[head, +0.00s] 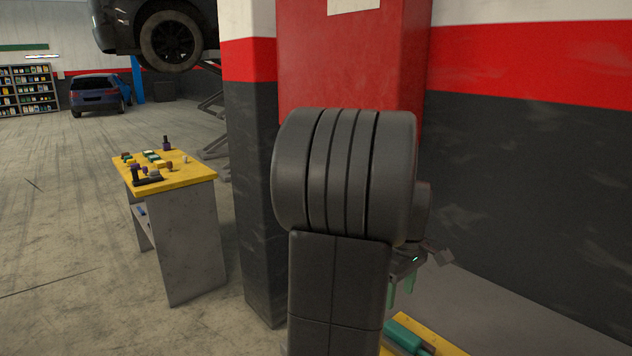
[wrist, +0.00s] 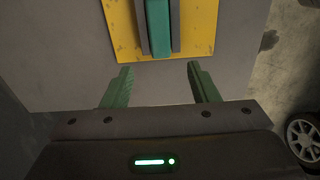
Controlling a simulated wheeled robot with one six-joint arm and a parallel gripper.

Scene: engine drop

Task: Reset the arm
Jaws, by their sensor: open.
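My gripper (wrist: 160,75) is open and empty in the wrist view, with its two green fingers apart. In the head view, my gripper (head: 400,290) shows only in part behind my own dark arm. A yellow surface (wrist: 125,40) lies ahead of the fingers, and a green and grey object (wrist: 159,28) is on it, beyond the fingertips. In the head view, the yellow surface (head: 437,333) and a green object (head: 402,336) on it show at the bottom, below the gripper. My arm hides much of that area.
A yellow-topped table (head: 190,173) with several small items stands at the left. A dark and red pillar (head: 255,190) stands behind my arm, beside a wall (head: 530,170) at the right. A raised car (head: 160,30) and a blue car (head: 97,93) are farther back. Floor at the left is clear.

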